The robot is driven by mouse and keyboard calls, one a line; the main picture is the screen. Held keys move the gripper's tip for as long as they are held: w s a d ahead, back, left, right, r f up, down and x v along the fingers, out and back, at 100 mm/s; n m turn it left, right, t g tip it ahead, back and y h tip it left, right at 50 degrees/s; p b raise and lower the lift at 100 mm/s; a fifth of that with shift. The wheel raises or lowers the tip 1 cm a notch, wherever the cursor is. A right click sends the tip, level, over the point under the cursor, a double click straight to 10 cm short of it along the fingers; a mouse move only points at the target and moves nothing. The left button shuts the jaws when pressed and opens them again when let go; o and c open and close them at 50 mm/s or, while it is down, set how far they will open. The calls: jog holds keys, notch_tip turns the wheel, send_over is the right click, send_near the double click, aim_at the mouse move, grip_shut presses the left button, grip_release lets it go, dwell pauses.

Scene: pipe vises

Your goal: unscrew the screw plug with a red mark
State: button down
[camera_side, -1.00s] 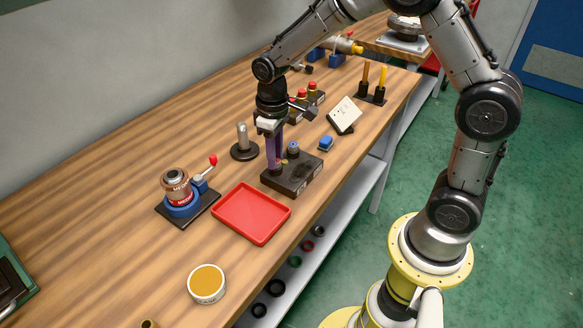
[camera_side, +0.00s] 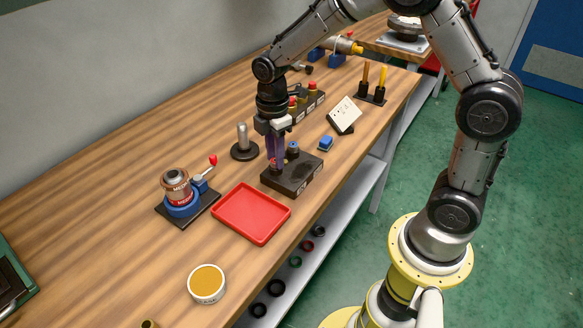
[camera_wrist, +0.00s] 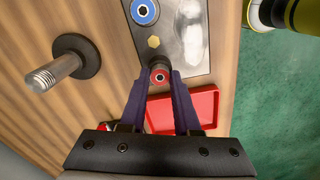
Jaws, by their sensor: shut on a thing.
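My gripper (camera_side: 275,168) points straight down over the left end of this block. Its purple fingers (camera_wrist: 159,80) are shut on the red-marked plug, one on each side.
A steel post on a round black base (camera_side: 243,150) stands left. A red tray (camera_side: 251,235) lies in front. A blue vise (camera_side: 183,208) is further left.

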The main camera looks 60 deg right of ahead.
jog(key=n, duration=1)
jog(key=shift+n, duration=0.3)
jog(key=n, duration=0.3)
jog(key=shift+n, duration=0.3)
jog(key=c, duration=0.7)
grip_release()
